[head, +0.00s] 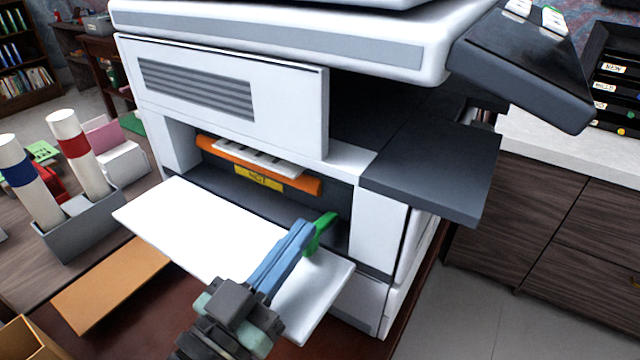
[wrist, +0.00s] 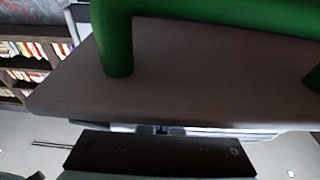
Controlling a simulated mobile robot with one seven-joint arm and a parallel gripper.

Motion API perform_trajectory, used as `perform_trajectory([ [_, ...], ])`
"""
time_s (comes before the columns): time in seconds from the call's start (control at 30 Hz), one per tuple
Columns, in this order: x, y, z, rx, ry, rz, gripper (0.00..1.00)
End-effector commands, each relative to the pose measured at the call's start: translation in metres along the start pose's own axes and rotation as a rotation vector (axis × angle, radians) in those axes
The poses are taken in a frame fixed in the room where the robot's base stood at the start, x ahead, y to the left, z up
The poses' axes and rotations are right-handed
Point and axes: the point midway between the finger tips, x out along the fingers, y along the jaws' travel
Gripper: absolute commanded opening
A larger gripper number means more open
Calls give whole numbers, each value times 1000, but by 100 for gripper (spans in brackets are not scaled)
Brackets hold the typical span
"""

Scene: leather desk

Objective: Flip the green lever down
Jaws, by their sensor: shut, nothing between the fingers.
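The green lever (head: 322,231) is inside the right end of the printer's open front bay. In the head view it slants, with its upper end to the right, and its lower part is partly behind my gripper. My gripper (head: 301,231) is shut and empty. Its blue fingertips are right beside the lever's left side; I cannot tell whether they touch. In the wrist view a thick green bar (wrist: 118,45) with a downward leg crosses the top, in front of a grey-brown surface. I cannot tell if this is the lever. The fingertips are not clear there.
The white printer (head: 390,235) has its white front flap (head: 200,225) folded down below my gripper. An orange roller (head: 215,146) with a yellow label (head: 258,178) lies in the bay. A dark side tray (head: 435,170) juts out right. A grey holder (head: 85,228) with tubes stands left.

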Motion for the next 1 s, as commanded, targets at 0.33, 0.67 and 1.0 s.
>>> perform_trajectory([
  [0.33,-1,0,8,-7,-17,-1,0],
  [0.67,-25,-2,11,-9,-20,-8,0],
  [1.0,-98,-1,4,-3,-7,-6,0],
])
